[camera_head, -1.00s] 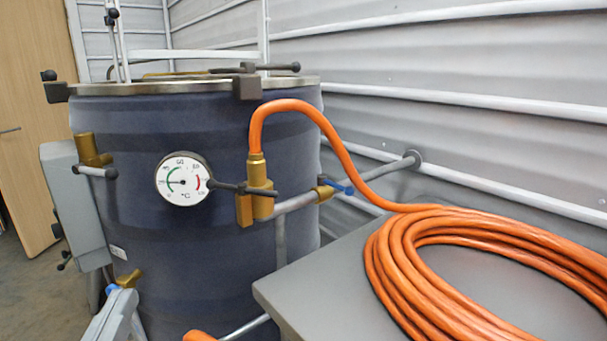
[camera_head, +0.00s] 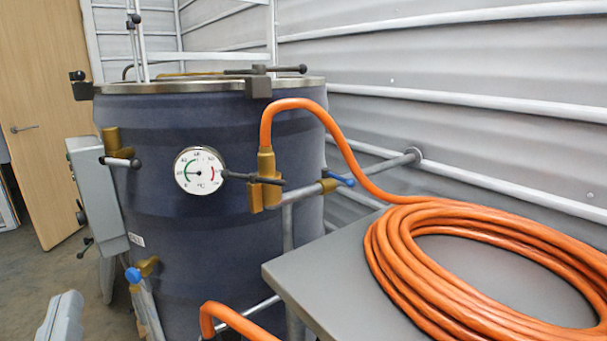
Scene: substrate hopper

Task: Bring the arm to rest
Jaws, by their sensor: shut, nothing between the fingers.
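My gripper is not in view. A grey rounded part (camera_head: 62,318) shows at the bottom left edge of the head view; I cannot tell whether it belongs to my arm. The dark blue hopper drum (camera_head: 215,130) stands at centre left with a metal rim and dark clamps on top.
A dial gauge (camera_head: 200,170) and a brass valve (camera_head: 265,185) with an orange hose stick out of the drum. A grey table (camera_head: 310,270) at right bears the coiled orange hose (camera_head: 400,260). A wooden door (camera_head: 45,110) stands at left. Open floor (camera_head: 35,270) lies before it.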

